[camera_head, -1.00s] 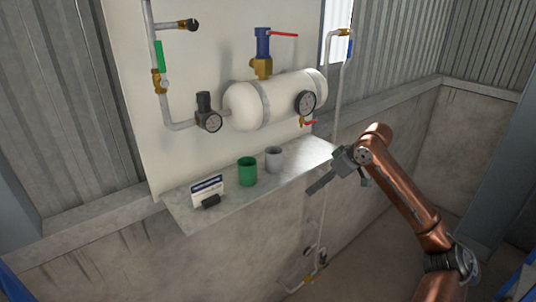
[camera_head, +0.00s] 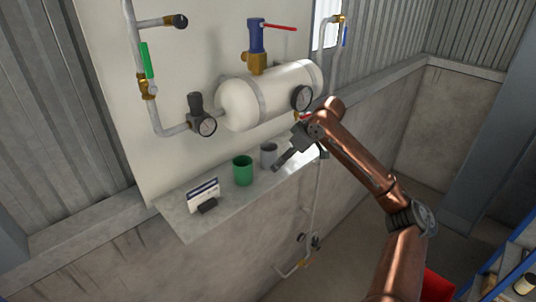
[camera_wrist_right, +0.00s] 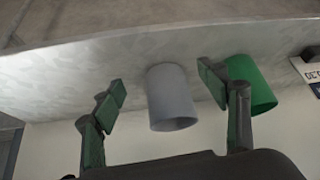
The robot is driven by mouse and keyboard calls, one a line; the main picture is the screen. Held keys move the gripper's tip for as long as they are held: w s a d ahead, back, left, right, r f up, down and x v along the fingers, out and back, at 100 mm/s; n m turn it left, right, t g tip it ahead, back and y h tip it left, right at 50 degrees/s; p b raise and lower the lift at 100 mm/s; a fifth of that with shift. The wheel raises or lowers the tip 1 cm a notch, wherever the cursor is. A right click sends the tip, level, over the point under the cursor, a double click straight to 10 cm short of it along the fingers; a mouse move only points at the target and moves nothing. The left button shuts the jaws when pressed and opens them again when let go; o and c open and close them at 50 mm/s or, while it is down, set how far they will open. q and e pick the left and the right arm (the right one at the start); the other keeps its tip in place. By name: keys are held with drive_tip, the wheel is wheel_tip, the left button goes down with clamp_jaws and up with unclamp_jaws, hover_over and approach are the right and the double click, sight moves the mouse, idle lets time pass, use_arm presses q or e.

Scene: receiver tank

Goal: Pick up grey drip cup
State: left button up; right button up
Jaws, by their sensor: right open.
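The grey drip cup (camera_head: 268,154) stands on the metal shelf (camera_head: 185,221), to the right of a green cup (camera_head: 243,171). My right gripper (camera_head: 287,163) is at the shelf's front edge, just in front and to the right of the grey cup, and partly overlaps it in the head view. In the right wrist view the grey cup (camera_wrist_right: 172,98) lies between the two open fingers of my right gripper (camera_wrist_right: 165,95), beyond or near their tips. The green cup (camera_wrist_right: 250,85) shows behind the right-hand finger. No contact with either cup is visible. My left gripper is not in view.
A white tank (camera_head: 270,95) with a gauge (camera_head: 302,97) hangs above the shelf, close to my right wrist. A small sign (camera_head: 203,194) stands left of the green cup. Pipes run down the wall below the shelf.

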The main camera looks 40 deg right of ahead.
sight(271, 155)
drive_tip(key=shift+w+a+r+p, duration=0.15)
drive_tip(key=shift+w+a+p, duration=0.1)
drive_tip(key=shift+w+p, duration=0.25)
drive_tip(key=shift+w+a+r+p, duration=0.15)
drive_tip(key=shift+w+a+p, duration=0.15)
drive_tip(key=shift+w, duration=0.25)
drive_tip(key=w, duration=0.1)
drive_tip(key=w+p, duration=0.1)
drive_tip(key=w+f+p, duration=0.1)
drive_tip(key=shift+w+a+f, duration=0.1)
drive_tip(key=shift+w+a, duration=0.05)
drive_tip(key=shift+a, duration=0.2)
drive_tip(key=shift+f, duration=0.15)
drive_tip(key=shift+s+d, duration=0.1)
drive_tip(key=shift+s, duration=0.1)
drive_tip(key=shift+c, duration=0.3)
drive_tip(key=shift+w+f, duration=0.1)
drive_tip(key=shift+w, duration=0.1)
drive_tip(key=c, duration=0.3)
drive_tip(key=shift+s, duration=0.1)
drive_tip(key=c, duration=0.5)
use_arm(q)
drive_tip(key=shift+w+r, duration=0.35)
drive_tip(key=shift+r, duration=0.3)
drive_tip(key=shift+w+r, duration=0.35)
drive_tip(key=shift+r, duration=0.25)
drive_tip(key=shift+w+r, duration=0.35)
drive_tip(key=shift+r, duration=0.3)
use_arm(e)
drive_tip(key=c, duration=0.4)
